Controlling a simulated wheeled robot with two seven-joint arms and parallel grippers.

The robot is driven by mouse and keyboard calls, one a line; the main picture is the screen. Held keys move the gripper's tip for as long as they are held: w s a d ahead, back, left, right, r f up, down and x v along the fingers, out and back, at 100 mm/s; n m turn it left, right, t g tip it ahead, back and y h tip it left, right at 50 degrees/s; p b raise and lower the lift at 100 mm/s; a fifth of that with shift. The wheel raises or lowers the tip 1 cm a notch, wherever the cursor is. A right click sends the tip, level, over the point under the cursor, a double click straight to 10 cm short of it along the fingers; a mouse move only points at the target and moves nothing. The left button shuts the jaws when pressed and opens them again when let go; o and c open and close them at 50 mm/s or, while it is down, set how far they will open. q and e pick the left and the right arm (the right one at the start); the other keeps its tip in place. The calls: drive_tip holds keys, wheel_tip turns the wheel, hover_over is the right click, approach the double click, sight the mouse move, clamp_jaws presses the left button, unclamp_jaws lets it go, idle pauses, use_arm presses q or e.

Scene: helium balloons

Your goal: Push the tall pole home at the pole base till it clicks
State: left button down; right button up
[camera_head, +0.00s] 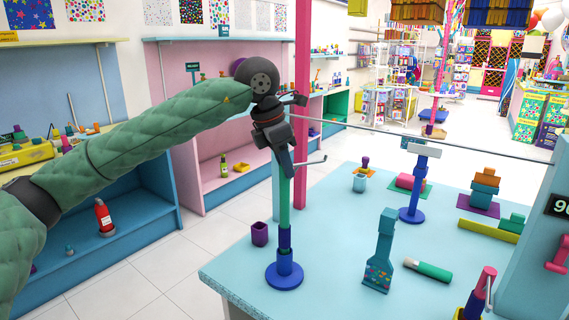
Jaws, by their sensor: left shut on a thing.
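The tall pole (284,204) is a green upright shaft near the left edge of the light-blue table (235,272). Its lower end meets the dark-blue collar of the pole base (284,276), a round blue foot standing on the table. I cannot tell how deep the pole sits in the collar. My left gripper (288,163) is shut on the pole near its visible top, well above the base. The gripper hides part of the pole's upper end. My right gripper is not in view.
A purple cup (260,234) stands left of the pole. A teal bottle-like thing (380,252), a green cylinder (428,270) and a blue stand (412,198) are to the right. A thin grey rod (430,139) crosses behind. The table in front of the cup is clear.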

use_arm(q)
drive_tip(key=shift+f+b, duration=0.3)
drive_tip(key=shift+f, duration=0.1)
drive_tip(key=c, duration=1.2)
unclamp_jaws()
drive_tip(key=shift+o, duration=0.2)
drive_tip(key=shift+r, duration=0.1)
drive_tip(key=p+v, duration=0.1)
drive_tip(key=v, duration=0.7)
